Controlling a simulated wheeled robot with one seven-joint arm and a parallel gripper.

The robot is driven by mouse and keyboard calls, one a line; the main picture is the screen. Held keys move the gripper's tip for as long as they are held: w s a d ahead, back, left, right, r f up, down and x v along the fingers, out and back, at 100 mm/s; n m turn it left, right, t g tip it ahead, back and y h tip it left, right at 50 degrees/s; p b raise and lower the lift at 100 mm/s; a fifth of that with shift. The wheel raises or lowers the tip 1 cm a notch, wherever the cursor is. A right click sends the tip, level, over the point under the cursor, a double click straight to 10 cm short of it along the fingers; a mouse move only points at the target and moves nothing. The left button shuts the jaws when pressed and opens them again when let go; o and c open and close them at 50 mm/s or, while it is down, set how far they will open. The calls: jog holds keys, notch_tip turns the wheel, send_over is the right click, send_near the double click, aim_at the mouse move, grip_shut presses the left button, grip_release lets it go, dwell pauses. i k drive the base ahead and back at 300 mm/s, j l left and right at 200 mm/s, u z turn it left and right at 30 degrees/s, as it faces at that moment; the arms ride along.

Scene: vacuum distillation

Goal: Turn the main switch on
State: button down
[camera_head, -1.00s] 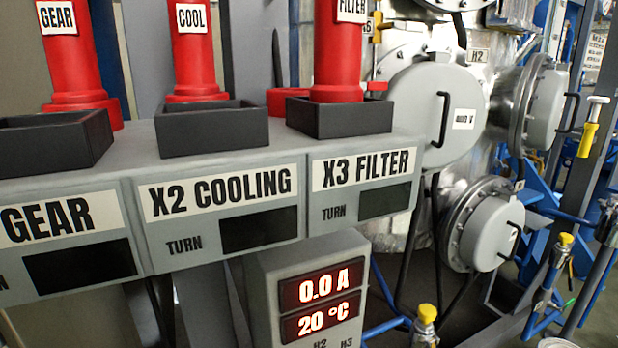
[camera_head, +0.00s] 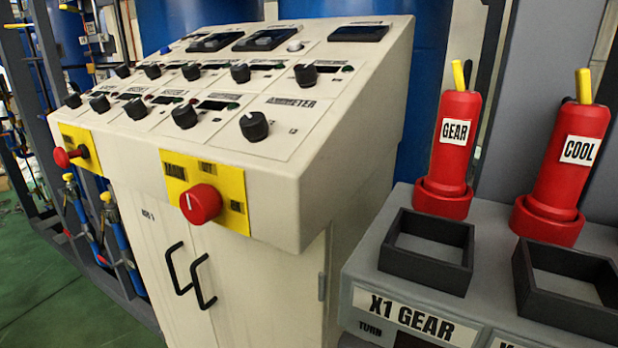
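A white sloped control console (camera_head: 270,185) stands at the centre of the head view. On its front edge a red rotary knob (camera_head: 201,203) with a white line sits on a yellow plate (camera_head: 236,183); this looks like the main switch, but its label is too blurred to read. A second red control (camera_head: 66,157) on another yellow plate is at the console's left end. My gripper is not in view.
Several black knobs (camera_head: 254,125) cover the sloped panel. Black door handles (camera_head: 200,283) stick out below. On the right, red GEAR (camera_head: 447,160) and COOL (camera_head: 566,165) plugs stand behind black open boxes (camera_head: 427,252). Green floor (camera_head: 60,290) is free at lower left.

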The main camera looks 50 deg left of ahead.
aim_at(202, 203)
jog(key=u, duration=1.65)
